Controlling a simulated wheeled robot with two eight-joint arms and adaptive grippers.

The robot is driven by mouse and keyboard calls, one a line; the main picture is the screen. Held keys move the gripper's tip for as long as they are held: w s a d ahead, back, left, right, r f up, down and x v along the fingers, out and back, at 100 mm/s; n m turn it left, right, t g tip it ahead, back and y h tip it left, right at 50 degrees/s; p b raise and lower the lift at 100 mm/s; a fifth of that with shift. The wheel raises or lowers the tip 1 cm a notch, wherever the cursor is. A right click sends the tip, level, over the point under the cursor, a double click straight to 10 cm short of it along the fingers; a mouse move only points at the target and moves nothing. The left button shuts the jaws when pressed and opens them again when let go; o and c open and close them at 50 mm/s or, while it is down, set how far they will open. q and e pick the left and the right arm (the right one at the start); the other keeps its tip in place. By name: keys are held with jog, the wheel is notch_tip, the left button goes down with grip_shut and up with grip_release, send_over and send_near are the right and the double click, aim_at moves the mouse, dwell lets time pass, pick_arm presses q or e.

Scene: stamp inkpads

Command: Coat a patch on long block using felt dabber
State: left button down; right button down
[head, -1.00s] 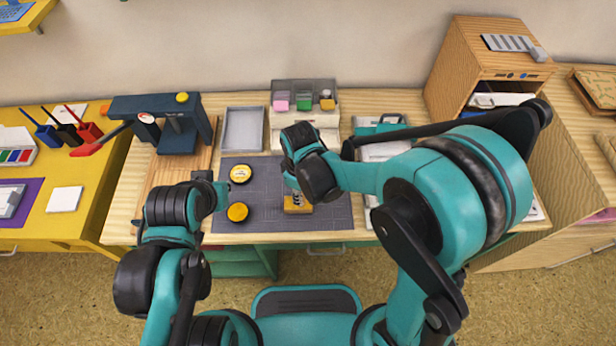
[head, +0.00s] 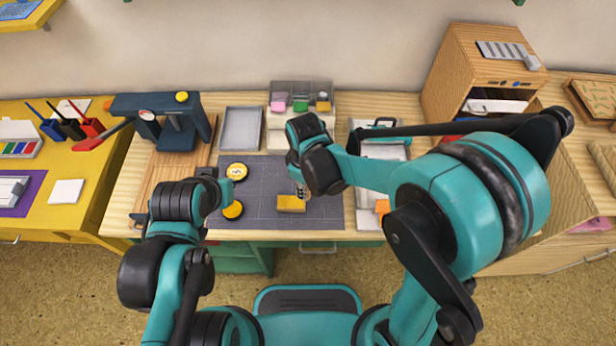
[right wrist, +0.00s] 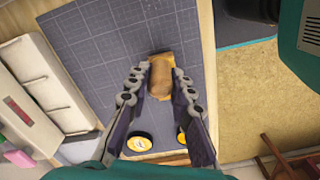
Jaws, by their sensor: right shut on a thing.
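The long block (head: 291,204) is orange-yellow and lies on the grey mat. In the right wrist view the block (right wrist: 182,100) is partly hidden behind a tan, rounded piece (right wrist: 160,78), which looks like the dabber. My right gripper (head: 301,191) is shut on this piece, just behind and right of the block's middle in the head view. Its fingers (right wrist: 160,82) flank the piece in the wrist view. Whether the dabber touches the block, and any ink patch, I cannot tell. My left gripper (head: 226,190) is beside two round yellow pads; its finger opening is unclear.
The round pads (head: 237,171) and (head: 232,210) lie on the mat's left side. A stamp press (head: 165,120) stands back left, a grey tray (head: 242,128) and organiser (head: 300,115) behind the mat. The mat's right part (head: 335,215) is clear.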

jog(key=shift+d+r+p, duration=0.2)
jog(key=shift+r+p, duration=0.35)
jog(key=shift+r, duration=0.4)
notch_tip(320, 180, up, 2)
jog(key=shift+r+p, duration=0.1)
jog(key=shift+p, duration=0.7)
jog(key=shift+r, duration=0.25)
